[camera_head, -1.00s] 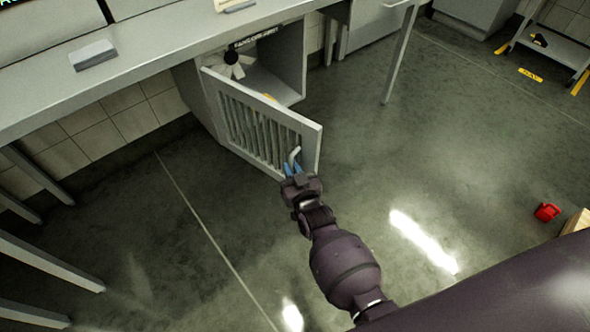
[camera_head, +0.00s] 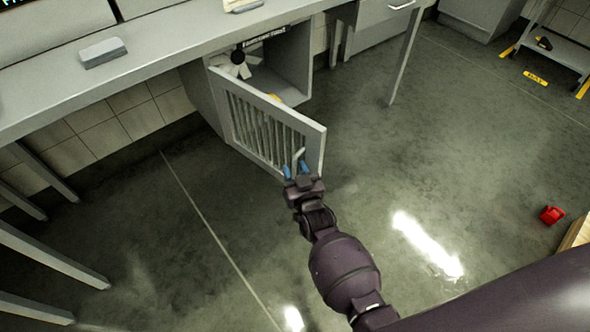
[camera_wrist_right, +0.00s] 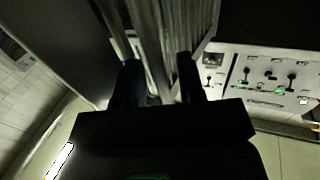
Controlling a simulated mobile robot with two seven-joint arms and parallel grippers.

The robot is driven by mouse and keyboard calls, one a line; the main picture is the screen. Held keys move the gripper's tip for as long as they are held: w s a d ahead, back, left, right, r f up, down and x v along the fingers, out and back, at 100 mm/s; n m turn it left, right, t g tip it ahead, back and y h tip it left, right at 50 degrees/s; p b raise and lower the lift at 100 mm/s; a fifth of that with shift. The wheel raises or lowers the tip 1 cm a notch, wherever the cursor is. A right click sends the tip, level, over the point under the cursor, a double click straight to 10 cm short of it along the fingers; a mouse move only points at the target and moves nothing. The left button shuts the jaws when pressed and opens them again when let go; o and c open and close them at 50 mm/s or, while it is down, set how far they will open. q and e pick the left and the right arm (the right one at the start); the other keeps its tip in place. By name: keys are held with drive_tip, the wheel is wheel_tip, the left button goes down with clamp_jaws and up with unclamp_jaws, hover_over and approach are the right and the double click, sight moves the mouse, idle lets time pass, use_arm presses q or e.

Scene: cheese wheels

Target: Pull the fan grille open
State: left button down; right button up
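The fan grille (camera_head: 262,126) is a grey slatted door at the front of a box under the counter. It stands swung out from the box, so the opening shows. A white fan (camera_head: 238,66) is partly visible inside, behind the grille's top edge. The light handle (camera_head: 298,156) is near the grille's free edge. My right gripper (camera_head: 296,169) is at the handle, its blue fingers spread apart on either side of it. The right wrist view shows the two dark fingers (camera_wrist_right: 158,78) apart, with the grille beyond; contact is unclear. My left gripper is not in view.
The grey counter (camera_head: 160,62) overhangs the box (camera_head: 292,60). A table leg (camera_head: 403,62) stands right of the box. A red object (camera_head: 551,215) lies on the floor at far right. The floor in front of and right of the grille is clear.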

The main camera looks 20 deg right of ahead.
drive_tip(key=shift+s+r, duration=0.1)
drive_tip(key=shift+s, duration=0.4)
drive_tip(key=s+p, duration=0.2)
drive_tip(key=s, duration=0.7)
drive_tip(key=shift+s+d, duration=0.15)
drive_tip(key=shift+s, duration=0.25)
drive_tip(key=shift+c, duration=0.4)
